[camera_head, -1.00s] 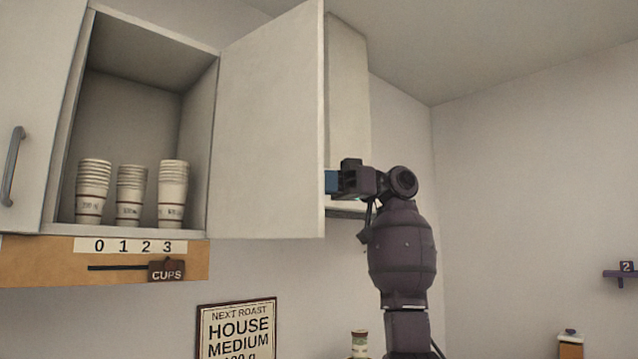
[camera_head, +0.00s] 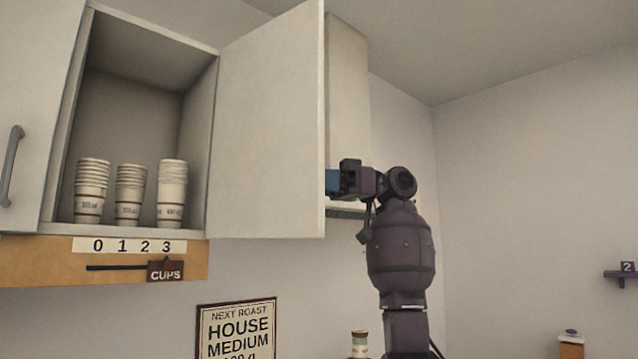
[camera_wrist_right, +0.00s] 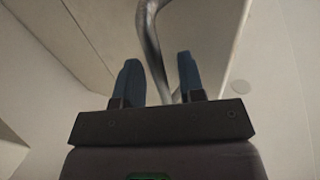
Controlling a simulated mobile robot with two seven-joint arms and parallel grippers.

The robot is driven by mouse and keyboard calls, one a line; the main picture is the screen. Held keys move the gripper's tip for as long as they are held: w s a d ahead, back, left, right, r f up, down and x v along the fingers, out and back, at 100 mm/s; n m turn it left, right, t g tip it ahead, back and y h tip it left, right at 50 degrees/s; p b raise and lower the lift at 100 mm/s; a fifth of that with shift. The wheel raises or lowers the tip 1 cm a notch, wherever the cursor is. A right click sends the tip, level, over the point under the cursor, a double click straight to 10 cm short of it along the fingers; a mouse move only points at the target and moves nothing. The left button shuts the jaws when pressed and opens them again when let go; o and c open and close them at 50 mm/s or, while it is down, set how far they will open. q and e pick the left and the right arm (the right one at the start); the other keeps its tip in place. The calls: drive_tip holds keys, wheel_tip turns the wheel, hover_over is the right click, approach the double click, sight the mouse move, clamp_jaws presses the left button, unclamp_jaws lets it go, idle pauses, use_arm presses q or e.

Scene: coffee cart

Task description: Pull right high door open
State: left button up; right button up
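The right high door (camera_head: 268,130) is a plain pale panel, swung well open on the right side of the cabinet. My right gripper (camera_head: 332,181) is just beyond the door's free edge, on its outer face. Its blue fingertips are partly hidden by the door in the head view. In the right wrist view, the two blue fingers (camera_wrist_right: 159,82) stand apart with a grey curved handle (camera_wrist_right: 153,45) running between them. Gaps show on both sides of the handle. My left gripper is not in view.
Stacks of paper cups (camera_head: 130,195) stand inside the open cabinet (camera_head: 140,50). A closed left door (camera_head: 35,90) with a grey handle is at far left. An orange cup-count strip (camera_head: 40,262) runs below. Free space lies right of my right arm.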

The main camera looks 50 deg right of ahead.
drive_tip(key=shift+d, duration=0.15)
drive_tip(key=b+v, duration=0.1)
drive_tip(key=v, duration=0.9)
drive_tip(key=shift+s+d, duration=0.2)
